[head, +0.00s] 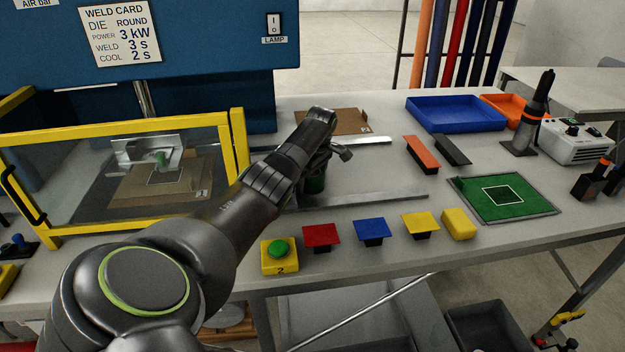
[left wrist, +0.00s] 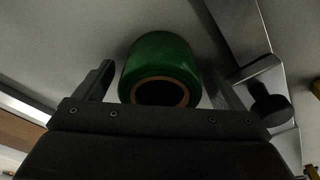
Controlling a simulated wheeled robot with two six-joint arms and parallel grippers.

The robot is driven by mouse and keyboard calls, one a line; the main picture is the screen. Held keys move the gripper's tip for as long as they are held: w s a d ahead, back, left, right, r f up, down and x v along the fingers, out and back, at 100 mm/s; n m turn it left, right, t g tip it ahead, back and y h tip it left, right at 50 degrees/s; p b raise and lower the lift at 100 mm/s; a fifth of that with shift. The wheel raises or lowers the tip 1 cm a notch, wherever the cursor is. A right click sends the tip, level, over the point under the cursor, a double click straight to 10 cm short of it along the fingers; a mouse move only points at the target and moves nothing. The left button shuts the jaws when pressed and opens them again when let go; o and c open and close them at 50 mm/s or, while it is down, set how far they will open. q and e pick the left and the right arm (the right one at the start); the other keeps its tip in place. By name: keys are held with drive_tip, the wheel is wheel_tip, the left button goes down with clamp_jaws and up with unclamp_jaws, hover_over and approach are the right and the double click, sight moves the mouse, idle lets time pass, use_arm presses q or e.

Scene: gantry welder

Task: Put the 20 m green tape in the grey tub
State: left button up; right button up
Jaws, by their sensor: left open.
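The green tape (left wrist: 160,62) is a thick green roll with a tan core and a dark hole, seen in the left wrist view between the two fingers of my left gripper (left wrist: 160,78). A gap shows between the tape and the left finger; the right finger is close beside it. In the head view the tape (head: 316,184) is mostly hidden beneath my left gripper (head: 325,158), which is open over the bench. A dark grey tub (head: 486,317) stands low beyond the bench's front edge at the bottom right. My right gripper is not in view.
Metal rails (head: 365,199) lie near the tape. A yellow-framed guard (head: 120,130) stands left. Colored plates and a green button (head: 279,250) line the front edge. A green mat (head: 520,206), a blue tray (head: 455,117) and an orange tray (head: 500,104) lie right.

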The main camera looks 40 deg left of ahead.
use_arm(q)
drive_tip(key=c, duration=1.1)
drive_tip(key=shift+c, duration=0.7)
drive_tip(key=shift+r, duration=0.15)
